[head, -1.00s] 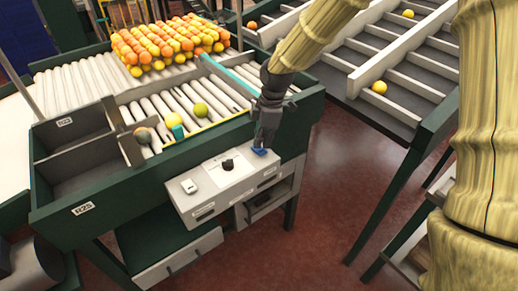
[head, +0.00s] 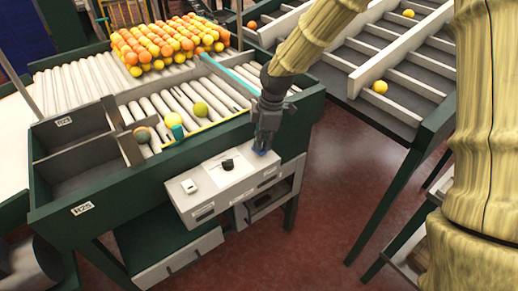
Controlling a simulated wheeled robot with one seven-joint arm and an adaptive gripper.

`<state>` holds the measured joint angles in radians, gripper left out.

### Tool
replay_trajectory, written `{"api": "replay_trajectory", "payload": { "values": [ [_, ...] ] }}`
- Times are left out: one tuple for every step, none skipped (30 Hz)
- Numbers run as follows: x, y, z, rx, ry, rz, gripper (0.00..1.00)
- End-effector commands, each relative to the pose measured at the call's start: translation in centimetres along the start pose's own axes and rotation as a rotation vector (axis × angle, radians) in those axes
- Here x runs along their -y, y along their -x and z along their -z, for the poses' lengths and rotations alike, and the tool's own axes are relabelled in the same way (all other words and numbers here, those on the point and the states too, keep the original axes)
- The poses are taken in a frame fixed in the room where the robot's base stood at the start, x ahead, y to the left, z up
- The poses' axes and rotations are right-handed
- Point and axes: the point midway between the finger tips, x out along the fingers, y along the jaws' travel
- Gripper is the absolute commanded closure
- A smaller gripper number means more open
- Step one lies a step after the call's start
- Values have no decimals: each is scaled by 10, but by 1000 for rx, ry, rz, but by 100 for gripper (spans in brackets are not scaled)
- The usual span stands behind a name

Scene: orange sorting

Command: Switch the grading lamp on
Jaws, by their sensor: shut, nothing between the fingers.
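A light grey control panel (head: 234,188) juts from the front of the green sorting table. It carries a white rocker switch (head: 189,186) at its left, a black knob (head: 228,164) in the middle and a small blue part (head: 261,152) at its right end. My gripper (head: 264,147) is shut and points down at the right end of the panel, over the blue part and hiding some of it. I cannot tell whether it touches it. The panel's labels are too small to read, and I cannot make out which control belongs to the lamp.
The roller bed (head: 165,108) holds a few loose fruits and a teal cup-like thing (head: 178,131). A pile of oranges (head: 165,45) lies behind. Grey bins (head: 75,155) stand at the left. A slatted conveyor (head: 400,60) is at the right. Red floor lies open between.

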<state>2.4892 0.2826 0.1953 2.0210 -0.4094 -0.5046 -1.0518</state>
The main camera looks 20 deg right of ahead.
Motion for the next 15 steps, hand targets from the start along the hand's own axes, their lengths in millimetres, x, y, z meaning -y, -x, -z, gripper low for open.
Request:
{"api": "replay_trajectory", "payload": {
  "values": [
    [0, -1, 0, 0, 0, 0, 100],
    [0, -1, 0, 0, 0, 0, 100],
    [0, -2, 0, 0, 0, 0, 100],
    [0, -2, 0, 0, 0, 0, 100],
    [0, -2, 0, 0, 0, 0, 100],
    [0, -3, 0, 0, 0, 0, 100],
    [0, -3, 0, 0, 0, 0, 100],
    [0, -4, -1, 0, 0, 0, 100],
    [0, -4, -1, 0, 0, 0, 100],
    [0, -4, -1, 0, 0, 0, 100],
    [0, -5, -1, 0, 0, 0, 100],
    [0, -5, -1, 0, 0, 0, 100],
    [0, -6, -1, 0, 0, 0, 100],
    [0, -6, -1, 0, 0, 0, 100],
    [0, -6, -1, 0, 0, 0, 100]
  ]
}}
